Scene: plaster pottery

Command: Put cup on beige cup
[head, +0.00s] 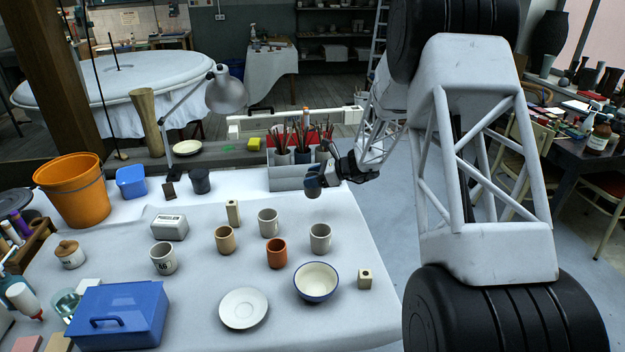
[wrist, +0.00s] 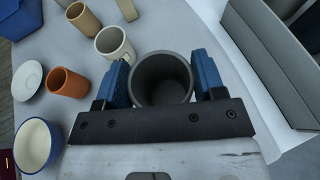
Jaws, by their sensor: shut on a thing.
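My gripper (head: 316,178) is raised above the table's back right edge, near the brush holder. Its blue fingers (wrist: 163,85) are shut on a dark grey cup (wrist: 160,68), which is upright with its open mouth facing the wrist camera. The held cup looks small and dark in the head view (head: 313,190). The beige cup (head: 225,240) stands upright on the table, left of the terracotta cup (head: 277,254). It also shows at the upper left of the wrist view (wrist: 83,20), well apart from my gripper.
A pale cup (head: 268,223) and a grey cup (head: 320,238) stand near the beige cup. A wooden block (head: 233,213) stands behind it. A bowl (head: 316,282), saucer (head: 243,309) and blue box (head: 118,316) are in front. A grey brush holder (head: 288,178) is beside my gripper.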

